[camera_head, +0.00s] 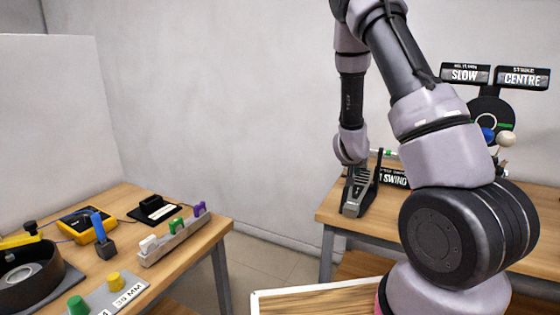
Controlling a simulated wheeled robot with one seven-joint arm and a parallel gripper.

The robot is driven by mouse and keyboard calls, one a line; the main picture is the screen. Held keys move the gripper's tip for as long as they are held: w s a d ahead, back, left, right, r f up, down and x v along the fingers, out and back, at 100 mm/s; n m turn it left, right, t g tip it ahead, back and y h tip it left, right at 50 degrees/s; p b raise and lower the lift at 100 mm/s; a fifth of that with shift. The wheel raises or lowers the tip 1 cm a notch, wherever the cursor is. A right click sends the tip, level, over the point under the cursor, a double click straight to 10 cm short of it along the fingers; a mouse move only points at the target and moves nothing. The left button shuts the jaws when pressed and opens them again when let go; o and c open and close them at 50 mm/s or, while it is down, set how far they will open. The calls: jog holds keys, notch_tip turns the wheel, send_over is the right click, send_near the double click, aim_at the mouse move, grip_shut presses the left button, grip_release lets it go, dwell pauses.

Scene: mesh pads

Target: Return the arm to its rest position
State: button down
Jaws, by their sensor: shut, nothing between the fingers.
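My arm rises on the right side of the head view, bends out of the top of the picture and comes back down. My gripper (352,210) hangs at its end, fingers pointing down, over the left front corner of the right wooden table (330,216). It is shut and empty. I cannot tell how far its fingertips are above the table top.
Signs reading SLOW (465,75) and CENTRE (522,78) stand on the right table behind my arm. A SWING sign (393,177) is close beside my gripper. The left table (130,200) holds a rack (172,243), a yellow meter (88,224) and coloured pegs. A floor gap separates the tables.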

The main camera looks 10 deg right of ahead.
jog(key=s+a+r+y, duration=0.2)
jog(key=s+a+r, duration=0.1)
jog(key=r, duration=0.4)
jog(key=s+a+r+y, duration=0.2)
jog(key=s+a+r, duration=0.1)
jog(key=r, duration=0.4)
jog(key=s+a+r+y, duration=0.2)
jog(key=s+a+r, duration=0.15)
jog(key=r, duration=0.35)
jog(key=s+a+r+n, duration=0.1)
jog(key=s+r, duration=0.2)
jog(key=s, duration=0.4)
jog(key=s+a+r+g+y, duration=0.1)
jog(key=s+a+r, duration=0.1)
jog(key=s, duration=0.5)
jog(key=s+a+r+n, duration=0.1)
jog(key=s+r, duration=0.4)
jog(key=s, duration=0.2)
jog(key=shift+s+a+n, duration=0.3)
jog(key=shift+s, duration=0.1)
